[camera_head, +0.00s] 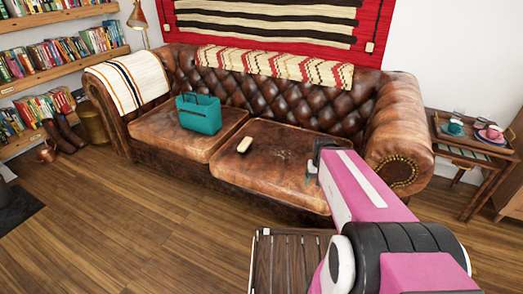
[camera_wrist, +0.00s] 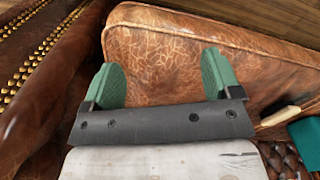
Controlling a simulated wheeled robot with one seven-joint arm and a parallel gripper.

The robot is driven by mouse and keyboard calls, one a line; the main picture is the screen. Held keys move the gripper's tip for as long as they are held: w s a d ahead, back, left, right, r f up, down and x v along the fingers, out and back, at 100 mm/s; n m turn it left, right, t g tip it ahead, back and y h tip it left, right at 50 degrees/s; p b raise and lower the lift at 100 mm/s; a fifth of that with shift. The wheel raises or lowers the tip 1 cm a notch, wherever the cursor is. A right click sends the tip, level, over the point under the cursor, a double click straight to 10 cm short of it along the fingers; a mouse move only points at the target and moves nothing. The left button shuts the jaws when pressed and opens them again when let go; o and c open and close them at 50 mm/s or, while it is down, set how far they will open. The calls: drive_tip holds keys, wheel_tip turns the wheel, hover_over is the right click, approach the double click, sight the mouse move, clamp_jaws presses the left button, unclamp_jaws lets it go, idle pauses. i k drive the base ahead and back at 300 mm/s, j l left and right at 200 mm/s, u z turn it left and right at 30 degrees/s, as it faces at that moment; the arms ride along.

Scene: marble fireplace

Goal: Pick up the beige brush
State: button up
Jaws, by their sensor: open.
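The beige brush (camera_head: 244,144) lies on the brown leather sofa (camera_head: 160,128), on the seat right of the teal bag (camera_head: 199,114). In the wrist view the beige brush (camera_wrist: 281,115) shows at the right, beside the teal bag (camera_wrist: 305,137). My gripper (camera_head: 311,174) is over the right part of the seat, to the right of the brush and apart from it. In the wrist view my gripper (camera_wrist: 162,78) has its two green fingers wide apart with only leather seat behind them. Nothing is between the fingers.
A slatted wooden table (camera_head: 285,262) stands in front of the sofa, below my arm. A side table (camera_head: 468,147) with cups is beyond the right armrest. The seat between my gripper and the brush looks clear. Bookshelves (camera_head: 60,53) are at the left.

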sight(244, 146)
drive_tip(key=i+j, duration=0.1)
drive_tip(key=j, duration=0.4)
drive_tip(key=i+j+z, duration=0.1)
drive_tip(key=j, duration=0.4)
drive_tip(key=i+j, duration=0.15)
drive_tip(key=j, duration=0.35)
drive_tip(key=i+j, duration=0.1)
drive_tip(key=j, duration=0.4)
drive_tip(key=z, duration=0.05)
